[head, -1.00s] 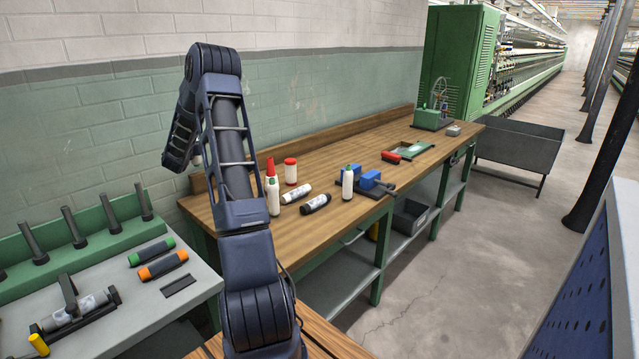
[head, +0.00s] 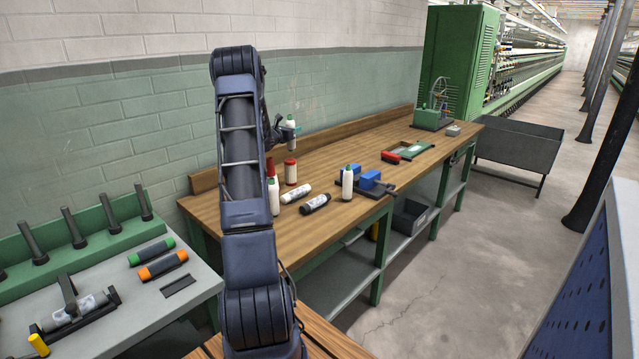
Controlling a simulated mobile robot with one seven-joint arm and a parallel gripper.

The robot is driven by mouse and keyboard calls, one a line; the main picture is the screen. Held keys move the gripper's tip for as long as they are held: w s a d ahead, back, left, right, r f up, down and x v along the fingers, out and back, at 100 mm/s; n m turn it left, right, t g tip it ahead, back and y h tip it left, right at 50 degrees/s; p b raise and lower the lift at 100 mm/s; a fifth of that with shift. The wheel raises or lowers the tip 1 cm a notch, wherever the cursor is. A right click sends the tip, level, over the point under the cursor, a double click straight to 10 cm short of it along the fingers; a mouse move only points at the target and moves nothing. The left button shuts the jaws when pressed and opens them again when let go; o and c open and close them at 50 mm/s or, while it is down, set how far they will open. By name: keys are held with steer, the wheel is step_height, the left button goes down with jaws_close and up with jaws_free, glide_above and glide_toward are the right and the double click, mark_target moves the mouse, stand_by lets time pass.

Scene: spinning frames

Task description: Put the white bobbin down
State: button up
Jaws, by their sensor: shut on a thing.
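My gripper (head: 287,133) is above the back of the wooden bench, beyond my arm, and is shut on a white bobbin (head: 291,122) with a green top. The bobbin is upright and clear of the bench top (head: 330,160), small in view and partly covered by the fingers. Two similar white bobbins with green tops stand on the bench: one (head: 274,198) beside my arm, one (head: 347,184) by the blue blocks.
Below the gripper stand a white bobbin with a red top (head: 291,172) and a partly hidden red cone (head: 271,166). A patterned white bobbin (head: 296,194) and a dark one (head: 316,204) lie in front. Blue blocks (head: 369,178) stand right. Bench between them and the wall is clear.

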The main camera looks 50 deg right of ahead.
steer(key=s+d+r+m+g, duration=0.2)
steer(key=s+d+g, duration=0.1)
steer(key=s+d, duration=0.65)
step_height(320, 180, down, 20)
steer(key=shift+s+a+r, duration=0.25)
steer(key=shift+s+a, duration=0.05)
steer(key=shift+s, duration=0.15)
steer(key=o, duration=1)
steer(key=shift+f, duration=0.1)
steer(key=shift+a+r, duration=0.5)
steer(key=shift+r, duration=0.7)
steer(key=shift+a+r, duration=0.55)
steer(key=shift+r, duration=0.7)
steer(key=shift+a+r, duration=0.5)
steer(key=shift+r, duration=0.7)
